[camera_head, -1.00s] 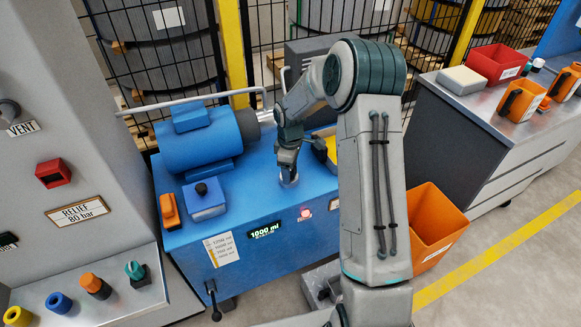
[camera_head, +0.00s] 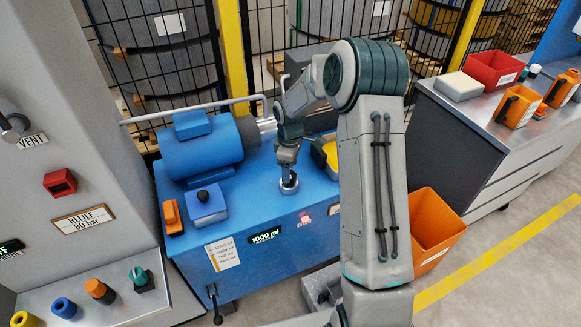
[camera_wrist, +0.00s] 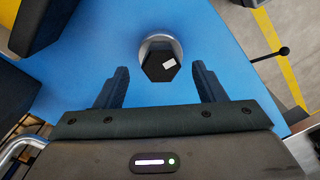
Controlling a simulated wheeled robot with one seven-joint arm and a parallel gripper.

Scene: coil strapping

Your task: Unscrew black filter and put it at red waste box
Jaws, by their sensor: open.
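The black filter (camera_wrist: 161,65) shows in the wrist view as a dark hexagonal cap with a small white label, standing in a round grey metal seat on the blue top. My gripper (camera_wrist: 160,82) is open, with one finger on each side of the cap and visible gaps between. In the head view my gripper (camera_head: 288,183) points down at the blue power unit's top (camera_head: 255,190); the filter is mostly hidden there. A red open box (camera_head: 492,69) with a white label stands on the grey counter at the right.
An orange bin (camera_head: 436,235) stands on the floor right of the blue unit. A blue motor (camera_head: 200,145) and a blue block with a black knob (camera_head: 206,205) sit left of my gripper. Orange devices (camera_head: 517,106) stand near the red box. A wire fence runs behind.

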